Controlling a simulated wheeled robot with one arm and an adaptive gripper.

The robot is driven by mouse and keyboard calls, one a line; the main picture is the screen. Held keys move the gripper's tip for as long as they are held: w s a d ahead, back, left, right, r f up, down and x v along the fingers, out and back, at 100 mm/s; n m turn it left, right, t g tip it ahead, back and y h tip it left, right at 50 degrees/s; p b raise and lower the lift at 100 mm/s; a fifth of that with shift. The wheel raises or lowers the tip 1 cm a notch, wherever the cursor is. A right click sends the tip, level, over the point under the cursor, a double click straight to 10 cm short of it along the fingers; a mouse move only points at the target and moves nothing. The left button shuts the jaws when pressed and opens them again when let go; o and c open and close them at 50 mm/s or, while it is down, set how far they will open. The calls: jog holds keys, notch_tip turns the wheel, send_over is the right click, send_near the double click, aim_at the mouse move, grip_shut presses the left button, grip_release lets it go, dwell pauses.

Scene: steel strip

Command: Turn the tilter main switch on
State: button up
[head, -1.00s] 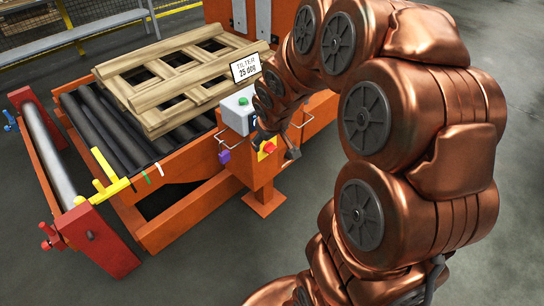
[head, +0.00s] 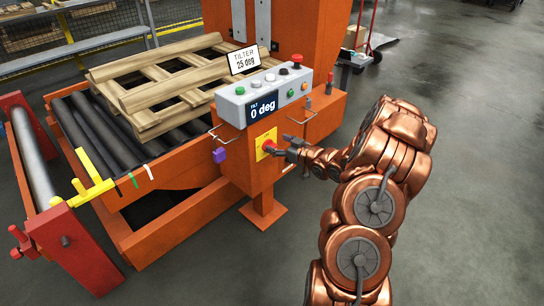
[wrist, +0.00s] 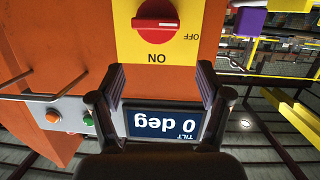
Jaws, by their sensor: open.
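The main switch is a red rotary knob (head: 268,147) on a yellow plate (head: 261,152), on the orange front of the tilter below its control box. In the wrist view the knob (wrist: 157,22) is upside down at the top, its pale bar lying crosswise. The plate shows ON below the knob and OFF at its right. My gripper (head: 288,149) is just right of the knob in the head view. Its two fingers (wrist: 162,88) are spread and empty in the wrist view, short of the knob. Whether a fingertip touches it in the head view is unclear.
The grey control box (head: 265,92) above has several buttons and a display (head: 262,106) reading 0 deg. Wire handles (head: 301,117) and a purple block (head: 220,155) flank the switch. A wooden pallet (head: 150,98) lies on the rollers.

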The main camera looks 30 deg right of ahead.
jog(key=s+d+f+t+y+b, duration=0.1)
jog(key=s+f+t+b, duration=0.1)
jog(key=s+f, duration=0.15)
jog(key=shift+d+f+b+x, duration=0.15)
jog(key=shift+b+x, duration=0.2)
jog(key=shift+x, duration=1.7)
jog(key=shift+d+f+b+x, duration=0.1)
jog(key=shift+f+b+x, duration=0.2)
jog(key=shift+x, duration=1.7)
jog(key=shift+r, duration=0.1)
jog(key=shift+c, duration=0.2)
jog(key=c, duration=1)
jog(key=shift+d, duration=0.1)
jog(key=shift+c, duration=0.6)
